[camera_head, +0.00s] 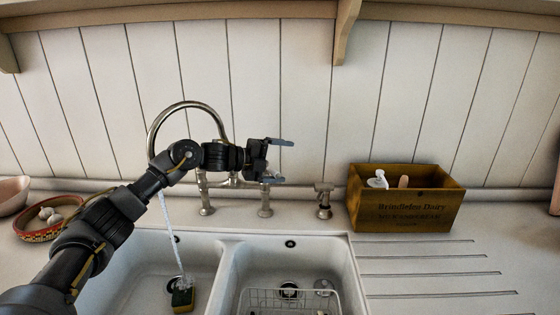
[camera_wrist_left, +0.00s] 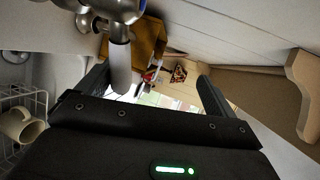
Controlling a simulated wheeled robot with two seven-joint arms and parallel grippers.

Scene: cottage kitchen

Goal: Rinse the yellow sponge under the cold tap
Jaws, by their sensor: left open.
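The yellow sponge (camera_head: 183,300), with a dark green side, lies in the left basin (camera_head: 130,275) near its drain. A stream of water (camera_head: 173,235) runs from the arched tap spout (camera_head: 185,104) down to the sponge. My left gripper (camera_head: 284,160) is open above the right side of the tap (camera_head: 265,205), with its fingers pointing right. In the left wrist view, a white tap lever (camera_wrist_left: 120,68) with a metal base shows beside the left finger; I cannot tell whether they touch. My arm hides part of the tap. My right gripper is not in view.
The right basin (camera_head: 245,262) holds a wire rack (camera_head: 290,300); a cream mug (camera_wrist_left: 20,125) shows in the wrist view. A wooden box (camera_head: 405,212) with bottles stands right of the tap. A patterned bowl (camera_head: 35,232) stands left. The ridged drainer (camera_head: 440,270) is clear.

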